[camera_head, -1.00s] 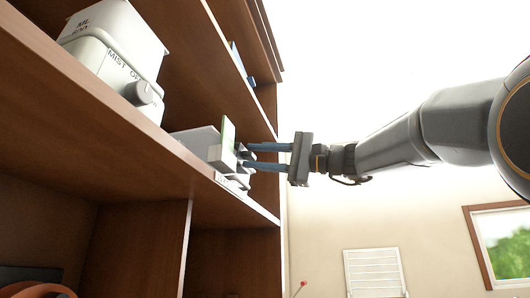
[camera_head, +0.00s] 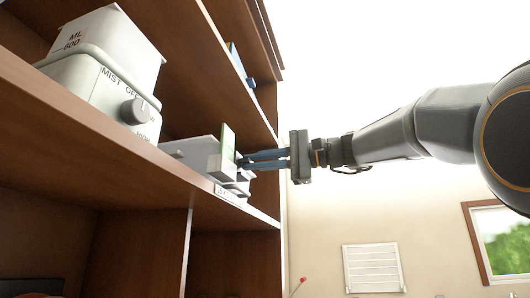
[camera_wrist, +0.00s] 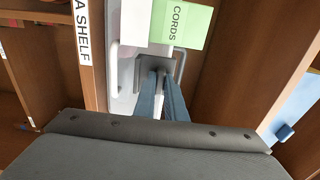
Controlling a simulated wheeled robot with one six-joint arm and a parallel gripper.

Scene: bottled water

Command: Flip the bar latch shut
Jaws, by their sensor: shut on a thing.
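A pale box (camera_head: 190,150) stands on the shelf, a green card marked CORDS (camera_wrist: 187,22) at its front; the card (camera_head: 228,142) is edge-on in the head view. In the wrist view a grey bar latch (camera_wrist: 181,65) shows as a loop at a dark grey plate (camera_wrist: 146,72), below the card. My gripper (camera_head: 241,161) reaches in from the right, its blue fingers nearly together, shut on the latch; in the wrist view the fingertips (camera_wrist: 163,73) meet at the plate. The fingers hide the exact grip.
A white mist machine (camera_head: 103,88) with a dial stands left on the same shelf (camera_head: 120,145). A shelf label (camera_wrist: 83,32) runs along the edge in the wrist view. A blue object (camera_wrist: 296,105) is at the right there. Open room lies right of the shelving.

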